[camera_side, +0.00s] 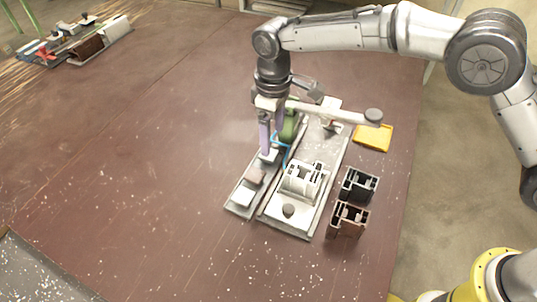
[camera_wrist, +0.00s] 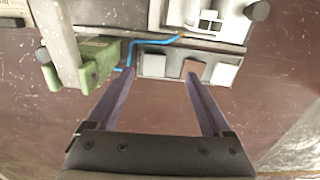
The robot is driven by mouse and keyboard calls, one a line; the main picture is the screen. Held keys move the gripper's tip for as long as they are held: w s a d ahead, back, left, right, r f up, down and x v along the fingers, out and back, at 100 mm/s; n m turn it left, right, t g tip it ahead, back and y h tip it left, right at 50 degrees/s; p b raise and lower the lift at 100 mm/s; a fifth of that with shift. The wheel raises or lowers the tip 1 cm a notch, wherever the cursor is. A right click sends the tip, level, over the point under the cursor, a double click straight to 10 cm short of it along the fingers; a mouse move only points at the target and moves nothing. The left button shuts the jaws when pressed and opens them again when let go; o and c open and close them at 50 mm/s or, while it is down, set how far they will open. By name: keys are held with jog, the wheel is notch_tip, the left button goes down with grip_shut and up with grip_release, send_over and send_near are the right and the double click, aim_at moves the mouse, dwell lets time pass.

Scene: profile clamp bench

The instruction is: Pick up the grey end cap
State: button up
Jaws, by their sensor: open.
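A narrow grey rail holds three small blocks. A pale grey block (camera_wrist: 154,65), a brown block (camera_wrist: 194,67) and a whitish block (camera_wrist: 224,74) lie in a row in the wrist view. In the side view, the brown block (camera_side: 255,175) sits between the whitish block (camera_side: 243,196) and the pale one under my gripper. Both outer blocks are pale, so I cannot tell for sure which is the grey end cap. My gripper (camera_wrist: 159,76) is open and empty, its purple fingers pointing down. In the wrist view its fingertips lie either side of the pale grey block; the height gap is unclear.
A green clamp (camera_side: 289,126) and a blue strip (camera_wrist: 158,41) are close beside my fingers. A white profile (camera_side: 303,181) stands on the wider plate. Black (camera_side: 359,184) and brown (camera_side: 348,220) profiles and a yellow tray (camera_side: 373,138) are right.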

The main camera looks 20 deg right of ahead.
aim_at(271, 155)
jog(key=shift+w+f, duration=0.25)
jog(key=shift+f, duration=1.5)
jog(key=shift+w+f, duration=0.2)
jog(key=shift+f, duration=1.55)
grip_shut()
